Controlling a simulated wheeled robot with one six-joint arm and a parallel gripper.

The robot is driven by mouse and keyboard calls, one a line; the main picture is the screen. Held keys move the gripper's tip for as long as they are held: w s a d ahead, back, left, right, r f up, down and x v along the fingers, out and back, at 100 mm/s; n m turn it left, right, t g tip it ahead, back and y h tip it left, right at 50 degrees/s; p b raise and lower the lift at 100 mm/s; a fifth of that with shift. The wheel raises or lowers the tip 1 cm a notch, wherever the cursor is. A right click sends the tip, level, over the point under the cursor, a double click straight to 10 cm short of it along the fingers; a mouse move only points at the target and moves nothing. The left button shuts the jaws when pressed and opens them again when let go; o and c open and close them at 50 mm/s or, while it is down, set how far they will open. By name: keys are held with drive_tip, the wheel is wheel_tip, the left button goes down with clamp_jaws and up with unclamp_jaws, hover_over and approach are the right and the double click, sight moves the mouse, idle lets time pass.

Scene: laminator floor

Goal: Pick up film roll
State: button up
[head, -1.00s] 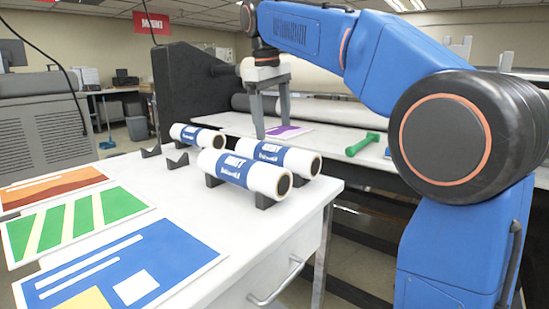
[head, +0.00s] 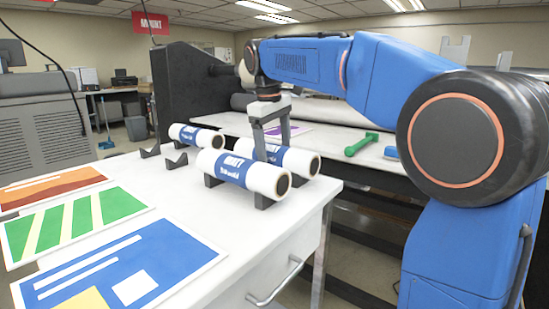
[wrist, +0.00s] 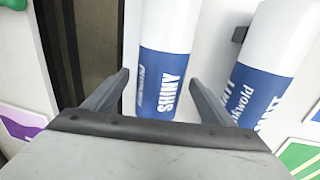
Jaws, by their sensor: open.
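Three white film rolls with blue labels lie on black cradles on the white table. The nearest roll (head: 210,160) is labelled MATT and also shows at the right of the wrist view (wrist: 270,60). A third roll (head: 185,133) lies at the back left. Contact cannot be told.
Printed sheets (head: 75,222) lie on the table's left side. Behind the table edge, the laminator bed holds a purple print (head: 297,131) and a green handled tool (head: 361,145). A dark gap separates table and laminator.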

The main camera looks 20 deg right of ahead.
drive_tip(key=c, duration=1.5)
drive_tip(key=shift+r, duration=0.1)
